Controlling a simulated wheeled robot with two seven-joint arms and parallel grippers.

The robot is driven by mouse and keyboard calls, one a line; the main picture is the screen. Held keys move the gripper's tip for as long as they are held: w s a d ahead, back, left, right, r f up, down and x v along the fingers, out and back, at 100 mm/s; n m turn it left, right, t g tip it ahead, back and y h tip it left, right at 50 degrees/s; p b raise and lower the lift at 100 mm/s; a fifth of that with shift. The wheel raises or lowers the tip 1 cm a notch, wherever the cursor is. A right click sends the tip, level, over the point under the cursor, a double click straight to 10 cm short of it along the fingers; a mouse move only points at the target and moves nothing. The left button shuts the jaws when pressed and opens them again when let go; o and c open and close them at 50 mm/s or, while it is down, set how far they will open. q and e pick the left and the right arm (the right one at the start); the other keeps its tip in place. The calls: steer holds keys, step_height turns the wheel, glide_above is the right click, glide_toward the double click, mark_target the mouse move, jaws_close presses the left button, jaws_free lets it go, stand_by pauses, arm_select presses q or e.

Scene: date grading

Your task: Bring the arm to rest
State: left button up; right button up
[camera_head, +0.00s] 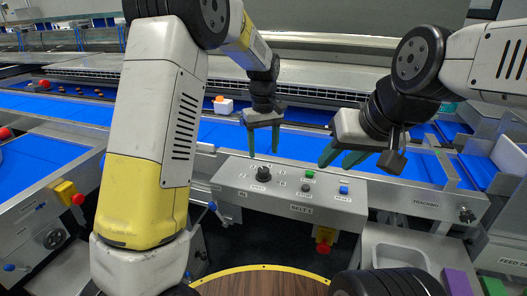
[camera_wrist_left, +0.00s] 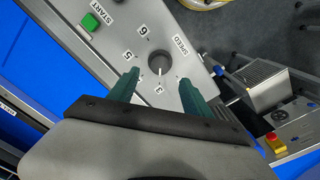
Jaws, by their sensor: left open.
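My left gripper (camera_head: 263,148) hangs over the control panel (camera_head: 232,180) with its two green fingers apart and nothing between them. In the head view its fingertips are just above the black speed knob (camera_head: 263,174). In the left wrist view the open fingers (camera_wrist_left: 157,80) point toward the knob (camera_wrist_left: 158,63), which appears between their tips; I cannot tell whether they touch it. My right gripper (camera_head: 341,158) is over the right part of the panel, its green fingers apart and empty.
The panel also has a green button (camera_head: 309,174) and a blue button (camera_head: 344,189). A red stop button (camera_head: 323,247) sits below it. Blue conveyor belts (camera_head: 50,107) run behind. A white block (camera_head: 223,106) with an orange item stands on the belt. A grey tray (camera_head: 400,258) is at front right.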

arm_select(q)
steer(key=shift+r, duration=0.25)
steer(key=shift+r, duration=0.1)
steer(key=s+a+r+m+t+h, duration=0.1)
steer(key=s+a+r+m+t, duration=0.1)
steer(key=s+a+r, duration=0.6)
steer(key=s+a+r+m+t+h, duration=0.15)
steer(key=s+a+r, duration=0.3)
steer(key=s, duration=0.45)
steer(key=s+a+m+t, duration=0.1)
steer(key=s+t, duration=0.1)
steer(key=s, duration=0.7)
steer(key=shift+s+a+f+t, duration=0.15)
steer(key=shift+a+t, duration=0.1)
steer(key=shift+t, duration=0.1)
